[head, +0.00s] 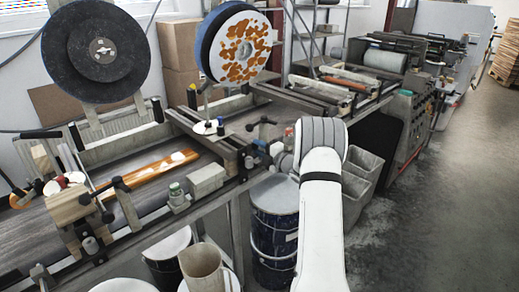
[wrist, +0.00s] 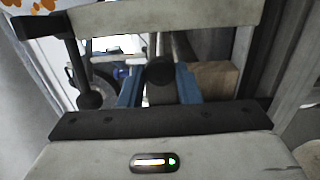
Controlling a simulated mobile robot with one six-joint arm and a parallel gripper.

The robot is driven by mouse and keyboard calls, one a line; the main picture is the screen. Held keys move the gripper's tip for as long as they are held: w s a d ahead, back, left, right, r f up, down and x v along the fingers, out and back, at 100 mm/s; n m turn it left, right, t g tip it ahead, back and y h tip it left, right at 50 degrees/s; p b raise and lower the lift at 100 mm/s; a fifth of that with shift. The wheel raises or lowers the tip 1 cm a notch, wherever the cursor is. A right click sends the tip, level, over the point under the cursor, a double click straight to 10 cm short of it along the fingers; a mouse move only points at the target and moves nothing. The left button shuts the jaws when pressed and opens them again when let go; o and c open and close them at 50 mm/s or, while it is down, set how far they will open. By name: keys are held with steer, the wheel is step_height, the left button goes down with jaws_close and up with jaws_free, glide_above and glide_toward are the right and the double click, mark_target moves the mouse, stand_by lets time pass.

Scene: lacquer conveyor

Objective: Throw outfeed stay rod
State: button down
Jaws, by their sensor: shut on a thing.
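In the wrist view the blue fingers of my gripper (wrist: 160,88) stand either side of a dark, round-ended rod (wrist: 160,71), which I take to be the outfeed stay rod. My gripper is shut on it. The rod's end faces the camera, and its far part runs away between the fingers, mostly hidden. In the head view my white arm reaches to the right end of the conveyor frame. The fingers and their hold are hidden there behind my arm and the frame parts.
Another dark lever with a ball end (wrist: 90,99) hangs left of my fingers. A pale crossbar (wrist: 200,16) spans above them. Blue drums (head: 275,235) stand below the conveyor (head: 130,170). Grey bins (head: 362,170) stand right of my arm. The floor (head: 440,220) at right is clear.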

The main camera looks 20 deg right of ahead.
steer(key=v, duration=0.4)
steer(key=shift+s+f, duration=0.1)
steer(key=shift+f, duration=0.1)
steer(key=c, duration=1.5)
jaws_free()
steer(key=o, duration=0.3)
steer(key=shift+s+d+r, duration=0.1)
steer(key=shift+s+r, duration=0.05)
steer(key=shift+o, duration=0.7)
steer(key=b+v, duration=0.1)
steer(key=v, duration=0.6)
steer(key=shift+s, duration=0.4)
